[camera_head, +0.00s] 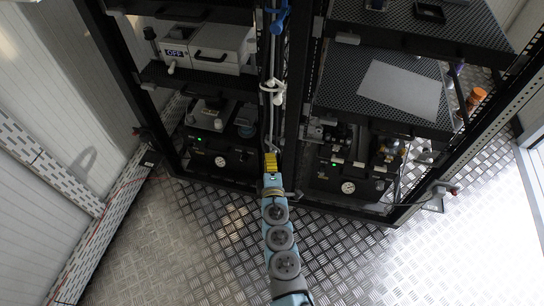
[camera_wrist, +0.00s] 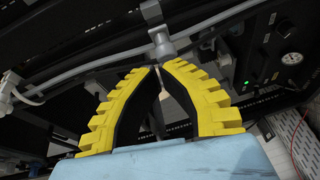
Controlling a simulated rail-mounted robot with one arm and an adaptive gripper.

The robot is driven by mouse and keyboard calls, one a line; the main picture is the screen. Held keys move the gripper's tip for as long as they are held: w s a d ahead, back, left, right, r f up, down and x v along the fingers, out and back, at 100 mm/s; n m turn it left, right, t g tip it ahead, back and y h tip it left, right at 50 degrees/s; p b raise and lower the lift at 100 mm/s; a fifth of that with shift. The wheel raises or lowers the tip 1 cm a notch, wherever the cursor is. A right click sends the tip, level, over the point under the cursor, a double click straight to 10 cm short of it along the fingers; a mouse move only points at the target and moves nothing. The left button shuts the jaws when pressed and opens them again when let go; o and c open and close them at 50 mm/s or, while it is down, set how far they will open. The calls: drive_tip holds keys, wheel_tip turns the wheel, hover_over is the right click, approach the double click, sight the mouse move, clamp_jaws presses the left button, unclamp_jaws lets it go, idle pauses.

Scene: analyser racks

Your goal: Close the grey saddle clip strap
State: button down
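A pale grey saddle clip (camera_wrist: 162,44) sits around a grey tube in the wrist view, just beyond my fingertips. In the head view, a pale clip (camera_head: 272,88) sits on the vertical tubing between the racks; a blue clip (camera_head: 278,20) is higher up. My gripper (camera_wrist: 160,66) has two yellow ribbed fingers that curve inward, tips close together. It appears shut, with nothing clearly held. A narrow pale strip shows between the fingers, and I cannot tell whether it is part of the clip. In the head view my gripper (camera_head: 271,162) is below the pale clip. Whether the strap is latched is unclear.
Black racks stand on both sides of the tubing: the left rack (camera_head: 160,75) holds a white box marked OFF (camera_head: 205,45), the right one a grey plate (camera_head: 400,90). Gauges (camera_head: 220,161) sit on the lower units. The metal floor (camera_head: 225,250) is clear.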

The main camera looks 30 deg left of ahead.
drive_tip(key=s+a+f+p+v, duration=0.1)
drive_tip(key=p+v, duration=0.1)
drive_tip(key=v, duration=1)
drive_tip(key=w+a+m+t+h+p, duration=0.2)
drive_tip(key=w+a+m+h, duration=0.25)
drive_tip(key=a+h, duration=0.2)
drive_tip(key=s+a+r+m+h+p, duration=0.2)
drive_tip(key=s+a+m+h, duration=0.2)
drive_tip(key=s+h, duration=0.2)
drive_tip(key=b+x, duration=0.4)
drive_tip(key=x, duration=0.9)
drive_tip(key=shift+w+d+t, duration=0.3)
drive_tip(key=shift+w, duration=0.05)
drive_tip(key=shift+a+r+n, duration=0.1)
drive_tip(key=shift+n, duration=0.15)
